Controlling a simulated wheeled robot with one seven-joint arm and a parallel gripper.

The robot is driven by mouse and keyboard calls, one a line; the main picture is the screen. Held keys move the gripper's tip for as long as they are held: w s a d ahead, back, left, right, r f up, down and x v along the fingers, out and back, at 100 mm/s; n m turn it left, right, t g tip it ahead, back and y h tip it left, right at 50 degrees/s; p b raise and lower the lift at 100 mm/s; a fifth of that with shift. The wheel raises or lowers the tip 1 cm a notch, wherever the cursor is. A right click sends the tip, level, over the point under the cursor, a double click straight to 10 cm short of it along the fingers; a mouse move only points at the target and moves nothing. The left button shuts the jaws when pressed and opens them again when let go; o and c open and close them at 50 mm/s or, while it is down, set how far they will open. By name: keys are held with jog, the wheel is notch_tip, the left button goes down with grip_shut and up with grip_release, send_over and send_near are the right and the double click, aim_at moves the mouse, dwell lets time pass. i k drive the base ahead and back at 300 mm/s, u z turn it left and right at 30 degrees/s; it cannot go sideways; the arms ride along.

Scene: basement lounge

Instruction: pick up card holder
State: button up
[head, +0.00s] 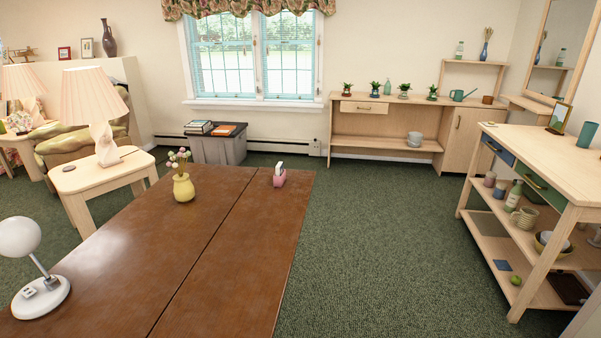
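A small pink card holder (279,179) with white cards standing in it sits on the brown wooden table (225,255). It is near the table's far right corner, upright, with nothing touching it. My gripper is not in view.
A yellow vase with flowers (184,187) stands left of the card holder, and a white globe lamp (38,275) stands at the table's near left. Green carpet (375,235) is clear between the table and the wooden shelf unit (540,175) at right. A grey bin (218,148) stands beyond the table.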

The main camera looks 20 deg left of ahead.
aim_at(279, 182)
jog(key=i, duration=2.95)
jog(key=u, duration=1.85)
jog(key=i, duration=0.5)
